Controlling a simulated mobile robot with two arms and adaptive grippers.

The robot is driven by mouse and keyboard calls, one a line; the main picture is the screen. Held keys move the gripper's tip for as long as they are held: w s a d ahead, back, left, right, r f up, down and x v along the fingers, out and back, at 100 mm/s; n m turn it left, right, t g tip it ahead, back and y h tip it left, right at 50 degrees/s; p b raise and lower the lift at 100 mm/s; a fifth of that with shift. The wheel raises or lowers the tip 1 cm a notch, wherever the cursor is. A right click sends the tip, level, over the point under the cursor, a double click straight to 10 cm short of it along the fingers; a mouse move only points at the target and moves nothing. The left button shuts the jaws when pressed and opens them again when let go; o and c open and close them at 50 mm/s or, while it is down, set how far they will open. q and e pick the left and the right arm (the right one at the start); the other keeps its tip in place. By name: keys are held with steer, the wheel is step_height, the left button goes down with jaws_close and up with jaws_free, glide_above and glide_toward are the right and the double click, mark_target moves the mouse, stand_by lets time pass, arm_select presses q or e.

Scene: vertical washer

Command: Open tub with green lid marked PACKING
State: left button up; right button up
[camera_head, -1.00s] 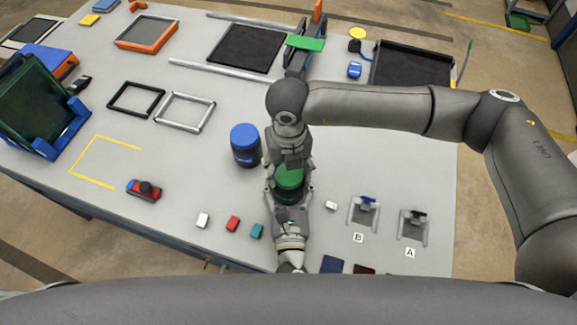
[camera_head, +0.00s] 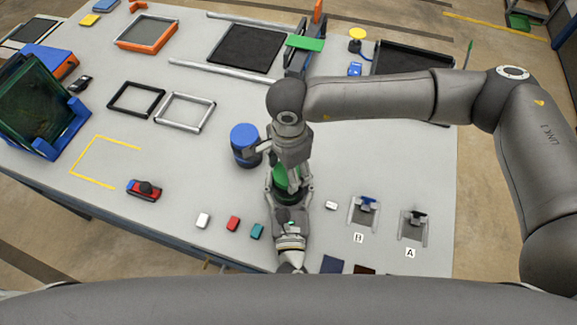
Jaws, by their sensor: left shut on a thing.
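A green tub (camera_head: 286,186) stands upright near the front middle of the table, partly covered by my grippers. Its lid and any marking are hidden under my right gripper. My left gripper (camera_head: 288,192) comes from the front edge and is shut on the tub, with its fingers around the lower sides. My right gripper (camera_head: 282,160) points down over the tub's top. One of its fingers sticks out to the left, beside the blue-lidded tub; its hold on the lid cannot be made out.
A blue-lidded tub (camera_head: 244,146) stands close on the left. Small white, red and teal blocks (camera_head: 257,231) lie at the front. Two switches (camera_head: 367,206) marked B and A sit at the right. My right arm spans the right side.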

arm_select(q)
steer(key=shift+f, duration=0.1)
arm_select(e)
steer(key=n, duration=0.5)
steer(key=shift+n, duration=0.4)
steer(key=n, duration=1)
steer(key=shift+n, duration=0.4)
steer(key=n, duration=0.4)
steer(key=shift+n, duration=0.4)
steer(key=shift+r, duration=0.2)
steer(key=shift+r, duration=0.95)
